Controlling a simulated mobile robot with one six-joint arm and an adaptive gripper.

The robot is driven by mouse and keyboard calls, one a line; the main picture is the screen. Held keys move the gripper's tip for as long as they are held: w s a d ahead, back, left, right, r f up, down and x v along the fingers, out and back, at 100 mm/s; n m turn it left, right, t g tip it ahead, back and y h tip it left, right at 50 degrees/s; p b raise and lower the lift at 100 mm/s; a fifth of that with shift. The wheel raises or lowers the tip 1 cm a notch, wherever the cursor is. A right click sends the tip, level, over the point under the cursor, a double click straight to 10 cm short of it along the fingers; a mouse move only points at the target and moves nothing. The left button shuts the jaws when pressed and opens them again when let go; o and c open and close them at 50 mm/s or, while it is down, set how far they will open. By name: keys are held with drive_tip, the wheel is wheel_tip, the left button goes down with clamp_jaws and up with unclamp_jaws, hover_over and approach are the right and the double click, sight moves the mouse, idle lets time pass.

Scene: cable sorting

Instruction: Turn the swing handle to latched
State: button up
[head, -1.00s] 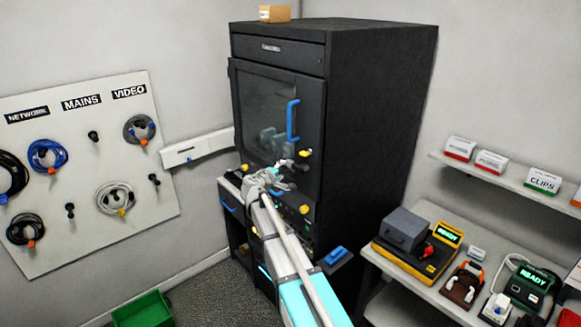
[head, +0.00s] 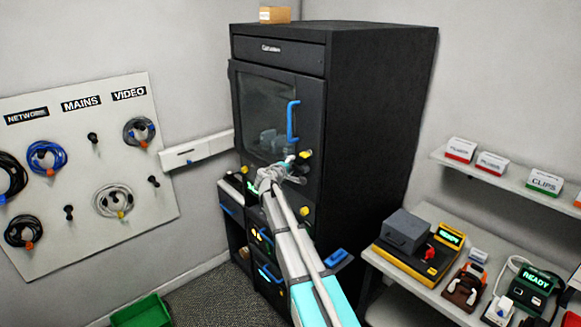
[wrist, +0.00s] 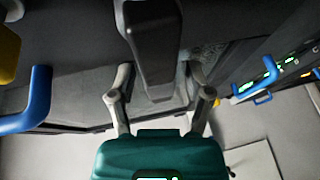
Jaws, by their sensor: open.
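The dark cabinet (head: 372,110) stands in the corner, and its windowed door (head: 313,150) looks closed. In the wrist view a black bar-shaped handle (wrist: 150,45), which looks like the swing handle, reaches down from the top between my fingers. In the head view my gripper and wrist cover that part of the door, so I cannot tell the handle's angle against the latch there. My gripper (head: 300,170) is at the door, below the blue door pull (head: 293,120). In the wrist view my gripper (wrist: 160,78) is open, with one finger on each side of the bar's lower end and visible gaps.
A yellow knob (head: 305,154) sits on the door close to my gripper. Blue-handled drawers (head: 265,236) are below. A workbench (head: 395,283) with devices stands at the right. A cable board (head: 75,190) hangs at the left, with a green bin (head: 142,312) on the floor.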

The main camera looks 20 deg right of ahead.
clamp_jaws()
